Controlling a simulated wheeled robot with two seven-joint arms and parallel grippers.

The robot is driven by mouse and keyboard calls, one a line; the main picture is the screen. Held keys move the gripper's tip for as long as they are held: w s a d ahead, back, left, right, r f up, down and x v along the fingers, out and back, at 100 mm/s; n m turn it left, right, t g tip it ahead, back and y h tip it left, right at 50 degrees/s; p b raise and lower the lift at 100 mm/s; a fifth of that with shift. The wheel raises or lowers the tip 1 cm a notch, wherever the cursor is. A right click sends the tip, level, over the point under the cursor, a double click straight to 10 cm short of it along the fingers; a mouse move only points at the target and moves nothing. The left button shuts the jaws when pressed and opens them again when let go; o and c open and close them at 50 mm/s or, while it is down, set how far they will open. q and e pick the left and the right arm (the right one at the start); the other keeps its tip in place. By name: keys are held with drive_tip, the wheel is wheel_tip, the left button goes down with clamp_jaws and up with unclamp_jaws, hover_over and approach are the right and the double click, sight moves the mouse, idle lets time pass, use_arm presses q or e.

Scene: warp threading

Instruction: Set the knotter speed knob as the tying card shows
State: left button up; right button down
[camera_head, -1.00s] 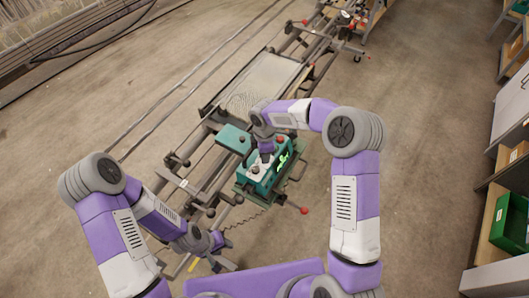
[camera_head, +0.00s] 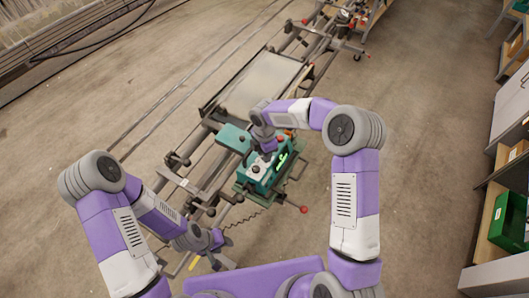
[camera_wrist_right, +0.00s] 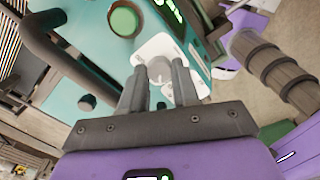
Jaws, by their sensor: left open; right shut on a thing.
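The teal knotter (camera_head: 254,181) sits on the long frame in the middle of the head view. My right gripper (camera_head: 267,154) points down onto its top and covers the knob there. In the right wrist view, the pale round knob (camera_wrist_right: 159,70) stands on a white dial plate (camera_wrist_right: 150,47) between the two fingers of my right gripper (camera_wrist_right: 158,84), which are shut on it. The knob's pointer setting is too small to read. My left gripper (camera_head: 218,242) is open and empty, low at the left, apart from the knotter. I cannot make out the tying card.
A lit green display (camera_head: 283,160) is on the knotter's side. A green button (camera_wrist_right: 124,18) shows near the dial in the wrist view. A red-knobbed lever (camera_head: 303,209) sticks out at the right. A shelf with a green bin (camera_head: 508,220) stands far right.

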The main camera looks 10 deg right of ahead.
drive_tip(key=shift+r, duration=0.1)
drive_tip(key=c, duration=1.1)
unclamp_jaws()
